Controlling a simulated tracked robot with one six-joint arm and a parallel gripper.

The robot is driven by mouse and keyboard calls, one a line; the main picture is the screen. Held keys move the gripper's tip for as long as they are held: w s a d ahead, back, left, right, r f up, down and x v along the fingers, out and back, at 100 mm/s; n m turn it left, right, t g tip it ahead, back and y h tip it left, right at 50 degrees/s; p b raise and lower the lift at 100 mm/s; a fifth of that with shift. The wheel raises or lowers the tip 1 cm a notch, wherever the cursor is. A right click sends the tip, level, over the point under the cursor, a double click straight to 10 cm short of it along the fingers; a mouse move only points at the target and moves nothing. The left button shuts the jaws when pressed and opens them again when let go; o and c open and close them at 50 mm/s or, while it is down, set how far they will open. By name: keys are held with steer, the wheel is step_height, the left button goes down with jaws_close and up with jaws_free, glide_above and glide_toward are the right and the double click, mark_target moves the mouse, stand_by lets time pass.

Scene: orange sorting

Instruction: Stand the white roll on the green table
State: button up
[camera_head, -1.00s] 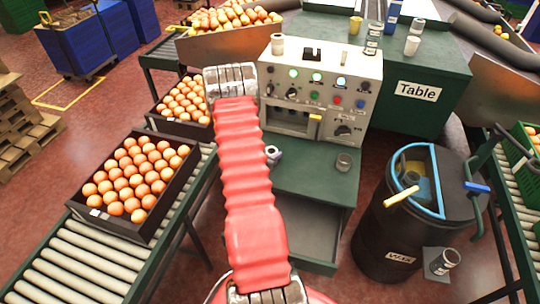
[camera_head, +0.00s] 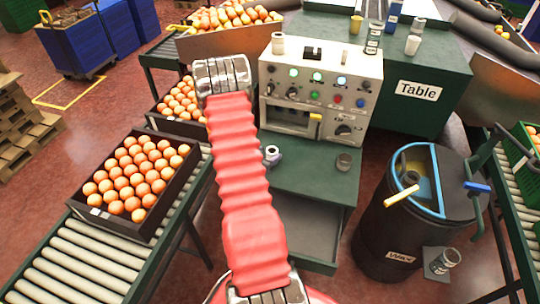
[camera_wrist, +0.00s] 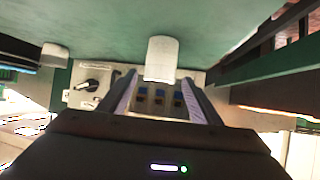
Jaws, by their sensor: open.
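A white roll (camera_wrist: 162,58) shows in the wrist view, straight ahead and just past the fingertips of my gripper (camera_wrist: 159,80). My gripper is open, and its two fingers point toward the roll with nothing held between them. In the head view, what looks like the same roll (camera_head: 272,155) lies on the low green table (camera_head: 305,182), a dark hole in its end, close to the right side of my red arm. My gripper is hidden behind the arm in the head view.
A white control box (camera_head: 320,85) with knobs stands behind the roll. A crate of oranges (camera_head: 100,222) sits on rollers at the left. A black bin (camera_head: 400,235) stands at the right.

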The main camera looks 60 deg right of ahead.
steer(key=v, duration=0.8)
steer(key=shift+a, duration=0.2)
stand_by(0.4)
